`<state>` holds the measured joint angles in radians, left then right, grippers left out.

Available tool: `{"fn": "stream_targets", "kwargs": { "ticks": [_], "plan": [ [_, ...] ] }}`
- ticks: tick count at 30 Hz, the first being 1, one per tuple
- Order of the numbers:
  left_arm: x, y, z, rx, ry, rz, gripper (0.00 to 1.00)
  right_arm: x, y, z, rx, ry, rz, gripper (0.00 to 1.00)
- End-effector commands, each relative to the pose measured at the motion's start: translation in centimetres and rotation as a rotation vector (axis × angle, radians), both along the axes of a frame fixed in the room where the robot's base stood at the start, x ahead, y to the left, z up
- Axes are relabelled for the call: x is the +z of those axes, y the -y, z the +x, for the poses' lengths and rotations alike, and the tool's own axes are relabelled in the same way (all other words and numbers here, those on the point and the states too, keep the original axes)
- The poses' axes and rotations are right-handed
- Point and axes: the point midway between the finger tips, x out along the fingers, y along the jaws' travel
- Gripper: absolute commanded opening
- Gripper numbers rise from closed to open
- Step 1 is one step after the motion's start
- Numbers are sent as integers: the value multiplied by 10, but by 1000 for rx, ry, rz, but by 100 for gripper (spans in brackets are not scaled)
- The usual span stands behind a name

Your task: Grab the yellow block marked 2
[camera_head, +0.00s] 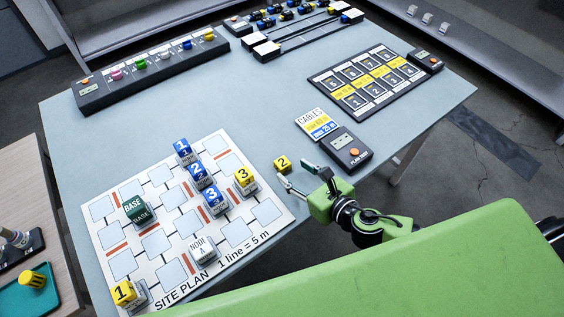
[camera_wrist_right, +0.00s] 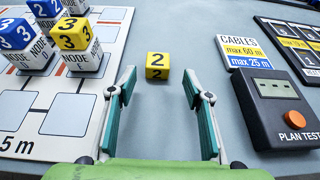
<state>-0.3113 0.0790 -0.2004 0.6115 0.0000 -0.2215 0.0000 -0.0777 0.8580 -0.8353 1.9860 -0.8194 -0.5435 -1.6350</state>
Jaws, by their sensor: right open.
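The yellow block marked 2 (camera_head: 282,164) lies on the grey-blue table just right of the white site plan board. My right gripper (camera_head: 284,185) is open beside it, on the near side, with the block apart from the fingers. In the right wrist view the block (camera_wrist_right: 157,66) sits ahead of and roughly midway between the two open fingers (camera_wrist_right: 165,85). Its top and front faces both show a 2. Nothing is between the fingers. My left gripper does not show in either view.
The site plan board (camera_head: 104,237) holds several blue, yellow, green and white blocks, including yellow 3 (camera_head: 245,180) close to the left. The plan test box (camera_head: 346,149) and cables card (camera_head: 316,123) stand to the right. Bare table surrounds the yellow 2.

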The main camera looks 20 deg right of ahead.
Motion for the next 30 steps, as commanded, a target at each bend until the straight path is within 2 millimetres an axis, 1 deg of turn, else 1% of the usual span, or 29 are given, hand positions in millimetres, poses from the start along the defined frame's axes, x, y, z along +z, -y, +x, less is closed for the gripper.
{"fn": "stream_targets", "kwargs": {
  "ticks": [5, 9, 12, 15, 18, 23, 24, 26, 27, 28, 30],
  "plan": [
    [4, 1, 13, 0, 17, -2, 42, -2, -4, 10, 0, 0, 1, 46],
    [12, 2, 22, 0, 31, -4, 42, -4, -13, 29, -1, 2, 1, 46],
    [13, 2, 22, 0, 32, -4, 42, -11, -18, 41, 0, 0, 1, 46],
    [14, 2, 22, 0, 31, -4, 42, -15, -21, 48, 0, -1, 1, 46],
    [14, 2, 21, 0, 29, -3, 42, -17, -22, 52, 0, -1, 1, 46],
    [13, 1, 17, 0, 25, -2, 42, -17, -22, 51, 0, -2, 0, 46],
    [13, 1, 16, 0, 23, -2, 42, -17, -22, 51, 0, -2, 0, 43],
    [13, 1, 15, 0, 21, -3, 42, -17, -22, 51, 0, -2, 0, 28],
    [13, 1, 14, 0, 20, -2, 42, -17, -22, 51, 0, -2, 0, 17],
    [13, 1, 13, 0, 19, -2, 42, -17, -22, 51, 0, -2, 0, 9],
    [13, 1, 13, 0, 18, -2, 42, -17, -22, 51, 0, -2, 0, 9]
  ]
}}
